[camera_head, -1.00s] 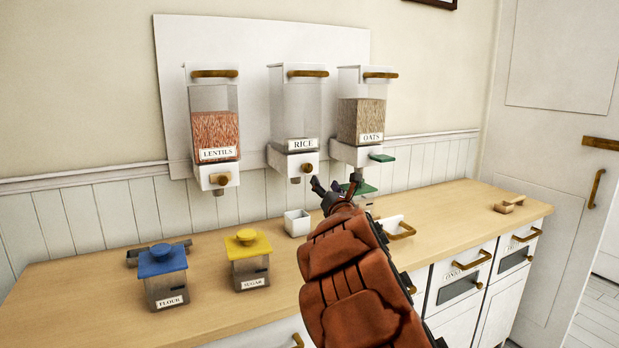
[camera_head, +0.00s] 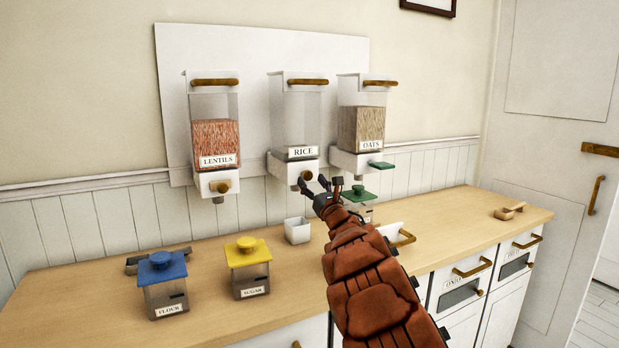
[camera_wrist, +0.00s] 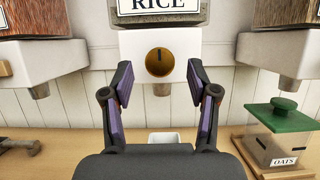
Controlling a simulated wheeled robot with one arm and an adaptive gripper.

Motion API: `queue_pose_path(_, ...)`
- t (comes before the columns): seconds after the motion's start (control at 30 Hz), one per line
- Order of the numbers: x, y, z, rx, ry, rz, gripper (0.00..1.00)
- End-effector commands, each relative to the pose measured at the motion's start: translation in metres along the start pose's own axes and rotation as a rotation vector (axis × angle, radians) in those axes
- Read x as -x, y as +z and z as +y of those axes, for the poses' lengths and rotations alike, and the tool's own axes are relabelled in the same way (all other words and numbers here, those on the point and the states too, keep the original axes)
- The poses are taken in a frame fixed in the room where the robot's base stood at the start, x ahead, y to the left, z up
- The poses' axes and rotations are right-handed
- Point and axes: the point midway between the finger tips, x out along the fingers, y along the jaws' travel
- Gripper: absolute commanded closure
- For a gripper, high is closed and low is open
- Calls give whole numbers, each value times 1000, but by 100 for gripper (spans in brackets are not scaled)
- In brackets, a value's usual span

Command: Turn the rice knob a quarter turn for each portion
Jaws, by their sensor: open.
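The rice dispenser (camera_head: 301,120) hangs on the wall panel between lentils and oats, its clear body looking almost empty above the label. Its round brass knob (camera_wrist: 160,62) sits on the white base, with a dark mark pointing straight up. My gripper (camera_head: 317,185) is open just in front of the knob; in the wrist view its two purple-padded fingers (camera_wrist: 159,82) stand on either side of the knob, apart from it. A small white cup (camera_head: 297,231) stands on the counter below the rice spout; the wrist view shows only its top part (camera_wrist: 164,138).
The lentils dispenser (camera_head: 216,130) is at left and the oats dispenser (camera_head: 361,120), with a green tab, at right. A green-lidded oats jar (camera_wrist: 285,135) stands right of my gripper. Blue-lidded flour (camera_head: 163,285) and yellow-lidded sugar (camera_head: 248,267) jars stand at left. The counter's right part is mostly clear.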

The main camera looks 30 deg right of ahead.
Motion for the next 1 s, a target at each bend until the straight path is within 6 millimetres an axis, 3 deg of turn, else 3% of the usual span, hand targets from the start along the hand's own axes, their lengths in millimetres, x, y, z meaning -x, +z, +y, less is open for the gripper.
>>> queue_pose_path(0.3,-21,1,0,0,1,-2,41)
queue_pose_path(0.7,-23,0,0,0,-1,1,42)
queue_pose_path(1.0,-24,0,0,0,-1,0,73)
